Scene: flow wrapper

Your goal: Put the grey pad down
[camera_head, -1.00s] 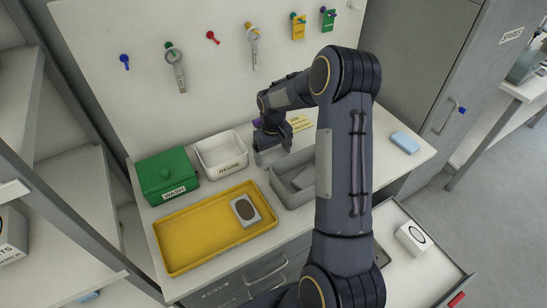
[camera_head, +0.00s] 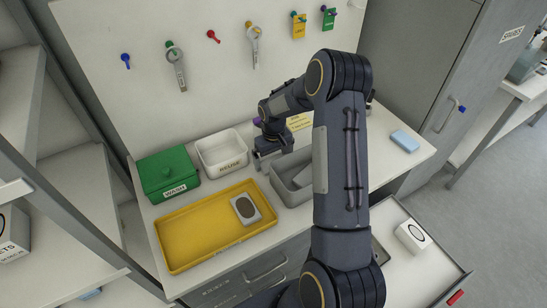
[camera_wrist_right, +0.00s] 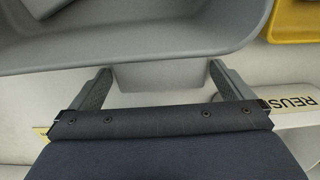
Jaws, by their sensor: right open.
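In the head view my right gripper (camera_head: 268,160) points down at the back left of the grey bin (camera_head: 291,200), and the pad cannot be made out clearly there. My left gripper is not in view.
A yellow tray (camera_head: 185,255) holds a grey-white block with a dark face (camera_head: 246,209). A green WASH box (camera_head: 166,172) and a white REUSE bin (camera_head: 221,152) stand behind it. A blue block (camera_head: 405,141) lies at the right. An open drawer (camera_head: 425,270) holds a white box (camera_head: 413,237).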

